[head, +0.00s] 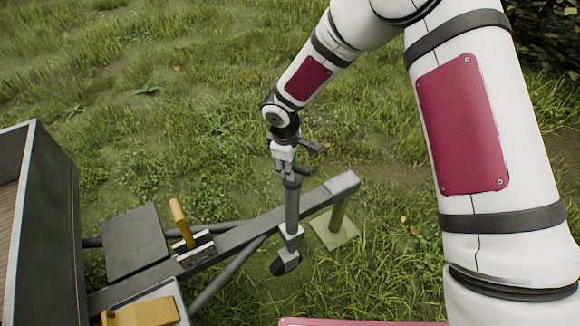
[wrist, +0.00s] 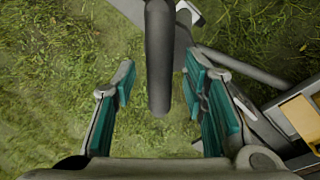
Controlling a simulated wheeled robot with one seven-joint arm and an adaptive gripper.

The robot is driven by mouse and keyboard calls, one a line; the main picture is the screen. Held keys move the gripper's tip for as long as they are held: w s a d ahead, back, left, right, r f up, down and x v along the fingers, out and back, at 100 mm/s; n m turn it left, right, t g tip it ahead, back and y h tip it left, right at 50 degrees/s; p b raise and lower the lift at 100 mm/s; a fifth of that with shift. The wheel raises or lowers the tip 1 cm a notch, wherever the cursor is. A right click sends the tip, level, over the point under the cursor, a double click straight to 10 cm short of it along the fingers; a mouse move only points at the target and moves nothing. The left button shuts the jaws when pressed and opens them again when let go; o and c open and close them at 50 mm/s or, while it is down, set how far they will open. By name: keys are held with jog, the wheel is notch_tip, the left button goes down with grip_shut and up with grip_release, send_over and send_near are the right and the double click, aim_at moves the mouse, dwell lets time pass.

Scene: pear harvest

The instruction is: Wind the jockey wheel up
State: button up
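The jockey wheel's grey upright tube (head: 292,208) stands at the drawbar (head: 255,232), held by a pale clamp. Its dark wheel (head: 285,264) shows below the clamp; I cannot tell whether it touches the grass. My gripper (head: 287,168) is at the top of the tube, partly hiding the crank there. In the wrist view a dark grey rounded bar (wrist: 160,60), apparently the crank handle, runs between the teal-padded fingers of my gripper (wrist: 162,95). The fingers are open, with gaps showing on both sides of the bar.
A lever with an orange-yellow grip (head: 180,220) rises from the drawbar to the left. The trailer body (head: 50,225) fills the left edge. A post on a flat pale plate (head: 335,232) stands under the drawbar's end. Open grass (head: 150,90) lies behind.

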jog(key=shift+w+f, duration=0.2)
jog(key=shift+f, duration=0.6)
jog(key=shift+c, duration=0.4)
grip_shut()
jog(key=n+b, duration=0.2)
jog(key=n, duration=0.2)
jog(key=shift+d+n+y, duration=0.1)
jog(key=shift+n+y, duration=0.3)
jog(key=n, duration=0.3)
jog(key=n+y+b, duration=0.1)
jog(key=n, duration=0.1)
jog(key=shift+s+r, duration=0.1)
jog(key=shift+s, duration=0.15)
jog(key=shift+n, duration=0.3)
